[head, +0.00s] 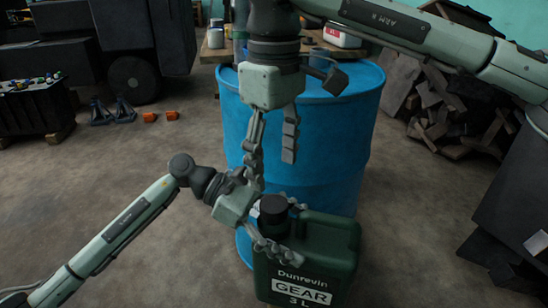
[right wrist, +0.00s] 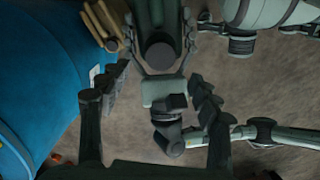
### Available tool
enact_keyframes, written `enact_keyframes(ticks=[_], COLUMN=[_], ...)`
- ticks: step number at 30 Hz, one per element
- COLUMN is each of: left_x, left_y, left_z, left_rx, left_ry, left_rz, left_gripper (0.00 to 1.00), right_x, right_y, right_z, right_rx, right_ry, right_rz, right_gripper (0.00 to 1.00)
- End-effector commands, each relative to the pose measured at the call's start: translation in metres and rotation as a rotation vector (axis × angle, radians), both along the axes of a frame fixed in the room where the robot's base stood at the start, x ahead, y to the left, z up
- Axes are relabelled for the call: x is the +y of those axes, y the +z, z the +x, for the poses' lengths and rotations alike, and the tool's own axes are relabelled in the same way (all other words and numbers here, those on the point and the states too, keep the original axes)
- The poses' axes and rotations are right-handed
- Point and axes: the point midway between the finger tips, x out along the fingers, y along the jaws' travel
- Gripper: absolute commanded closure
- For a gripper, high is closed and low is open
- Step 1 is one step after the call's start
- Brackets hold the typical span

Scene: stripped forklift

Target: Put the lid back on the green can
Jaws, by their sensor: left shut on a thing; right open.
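The green can (head: 325,262), labelled Dunrevin GEAR 3 L, is at the bottom of the head view, its base cut off. A black round lid (head: 273,207) shows upright at its neck; how firmly it sits, I cannot tell. My left gripper (head: 284,232) is shut on the can, one finger on each side of the neck area. The right wrist view shows the dark round lid top (right wrist: 161,55) between those fingers, and the can's green body (right wrist: 158,14) beyond. My right gripper (head: 273,170) is open and empty, pointing down just above the lid.
A large blue barrel (head: 340,130) stands right behind the can and fills the left of the right wrist view (right wrist: 40,80). A wooden table (head: 215,50) with containers is behind it. Scrap wood (head: 440,115) lies at right. The floor (head: 130,180) at left is mostly clear.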

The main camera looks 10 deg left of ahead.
Motion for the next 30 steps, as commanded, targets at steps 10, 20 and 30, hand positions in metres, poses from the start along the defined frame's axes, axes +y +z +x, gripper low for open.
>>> enact_keyframes(ticks=[10,20,30], left_x=[-0.001,-0.001,-0.001], left_y=[0.007,0.007,0.007], left_z=[0.001,0.001,0.001], left_rx=[-0.008,-0.008,-0.008], left_ry=[0.001,0.001,0.001], left_rz=[-0.012,-0.012,-0.012], left_gripper=[1.00,1.00,1.00], right_x=[0.000,0.000,0.000], right_y=[-0.048,-0.076,-0.077], right_z=[-0.001,-0.001,-0.001], right_rx=[0.003,0.001,0.001], right_ry=[-0.002,-0.001,-0.001], right_rz=[0.000,0.000,0.000], right_gripper=[0.37,0.37,0.45])
